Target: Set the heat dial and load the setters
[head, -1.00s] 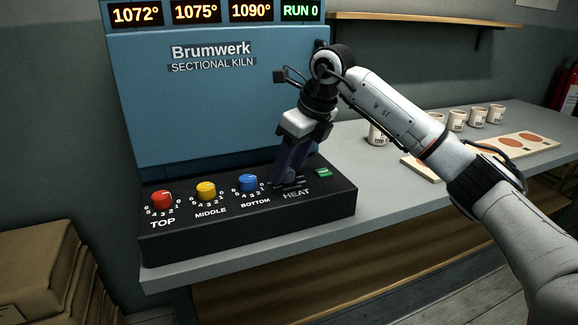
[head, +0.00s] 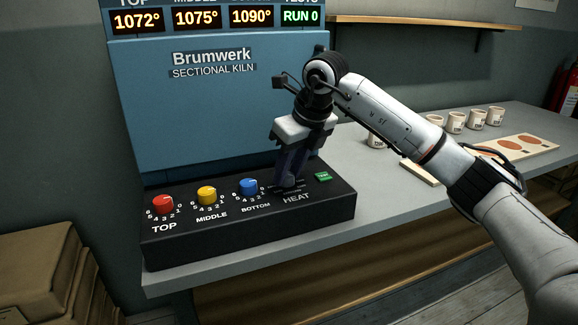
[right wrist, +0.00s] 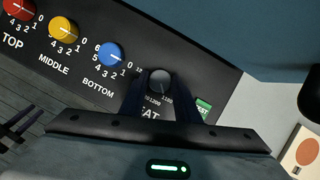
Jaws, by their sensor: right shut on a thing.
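My right gripper (head: 290,184) is lowered over the control panel (head: 240,237) of the blue kiln and is shut on the heat dial. The heat dial is hidden by the fingers in the head view. In the right wrist view it is a dark round knob (right wrist: 160,84) between the two fingers, with numbers 1200 and 1180 partly readable around it. Pale setters (head: 537,145) with orange-brown discs lie on the bench at the right; part of one setter also shows in the right wrist view (right wrist: 303,150).
Red (head: 163,204), yellow (head: 207,195) and blue (head: 248,186) knobs stand left of the heat dial. A green button (head: 322,177) is to its right. Several white cups (head: 456,121) stand on the bench behind the setters.

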